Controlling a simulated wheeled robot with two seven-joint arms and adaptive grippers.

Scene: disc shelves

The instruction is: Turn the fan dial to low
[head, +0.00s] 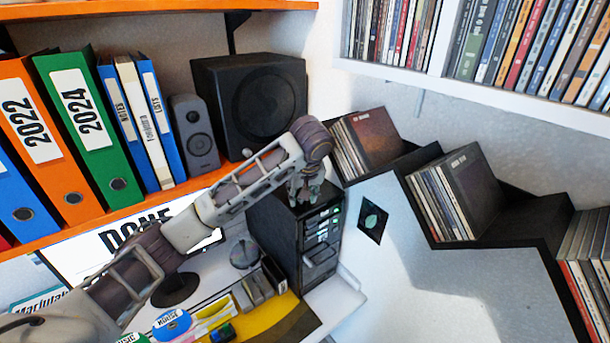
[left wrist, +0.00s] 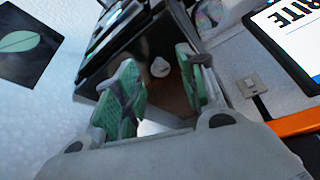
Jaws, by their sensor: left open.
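A black computer tower (head: 322,250) stands on the white desk, with green lights on its front. In the left wrist view its dark top (left wrist: 150,48) carries a small pale knob (left wrist: 160,67), which looks like the fan dial. Its setting cannot be read. My left gripper (head: 304,192) points down over the tower's top in the head view and hides the knob there. In the left wrist view the left gripper (left wrist: 158,84) is open, its green-padded fingers apart on either side of the knob's line of sight. Contact cannot be told. My right gripper is not in view.
An orange shelf (head: 125,220) with binders and a black speaker (head: 250,100) stands behind and left of my left arm. A monitor (head: 85,250) is below it. CD shelves (head: 500,240) step down on the right.

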